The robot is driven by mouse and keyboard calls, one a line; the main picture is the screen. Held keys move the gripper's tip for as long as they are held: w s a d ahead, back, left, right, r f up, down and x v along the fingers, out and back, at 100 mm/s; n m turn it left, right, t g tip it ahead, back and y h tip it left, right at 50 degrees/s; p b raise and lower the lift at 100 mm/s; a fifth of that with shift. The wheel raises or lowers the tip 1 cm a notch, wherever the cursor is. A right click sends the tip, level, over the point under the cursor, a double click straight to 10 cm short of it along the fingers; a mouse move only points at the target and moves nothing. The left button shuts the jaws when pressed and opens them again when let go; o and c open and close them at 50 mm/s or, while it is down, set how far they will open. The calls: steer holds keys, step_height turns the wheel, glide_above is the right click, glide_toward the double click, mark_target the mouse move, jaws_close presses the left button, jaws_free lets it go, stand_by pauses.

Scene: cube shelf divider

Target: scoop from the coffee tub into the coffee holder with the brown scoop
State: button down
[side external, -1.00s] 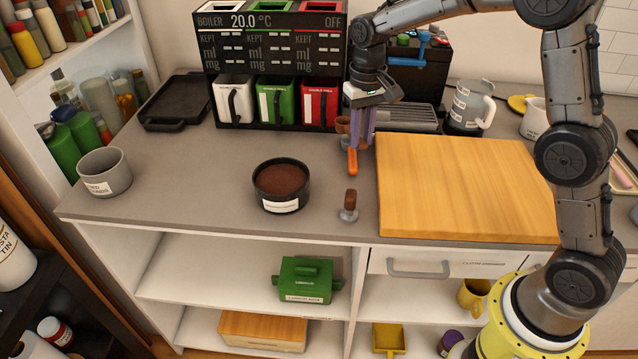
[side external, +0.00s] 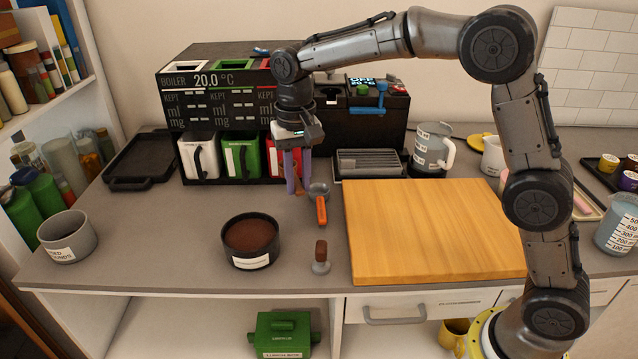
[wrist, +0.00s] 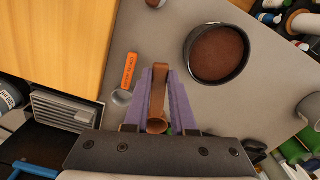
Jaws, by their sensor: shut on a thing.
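The brown scoop (wrist: 158,92) is between the purple fingers of my gripper (wrist: 160,72), which is shut on it; its round cup lies toward the wrist. In the side external view my gripper (side external: 298,180) is low above the counter, in front of the red container, and the scoop is mostly hidden by the fingers. The coffee tub (side external: 250,262), black, round and filled with brown grounds, stands on the counter to the front left of my gripper. The coffee holder (side external: 321,210), with an orange handle and metal basket, lies just right of my gripper, apart from the tub.
A tamper (side external: 320,257) with a brown handle stands right of the tub. A wooden board (side external: 430,230) fills the right side of the counter. A grey cup (side external: 67,238) stands at the far left. The boiler machine (side external: 215,95) is behind. Counter between tub and grey cup is clear.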

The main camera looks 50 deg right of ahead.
step_height(320, 180, up, 3)
steer(key=n, duration=0.2)
glide_above(260, 248)
steer(key=s, duration=0.1)
steer(key=shift+w+f+g+y, duration=0.3)
steer(key=shift+f+g, duration=0.15)
steer(key=shift+g, duration=0.5)
steer(key=shift+w+f+g+y, duration=0.15)
steer(key=shift+f+g+y, duration=0.25)
steer(key=shift+g, duration=0.55)
steer(key=shift+f, duration=0.2)
steer(key=shift+f, duration=3.3)
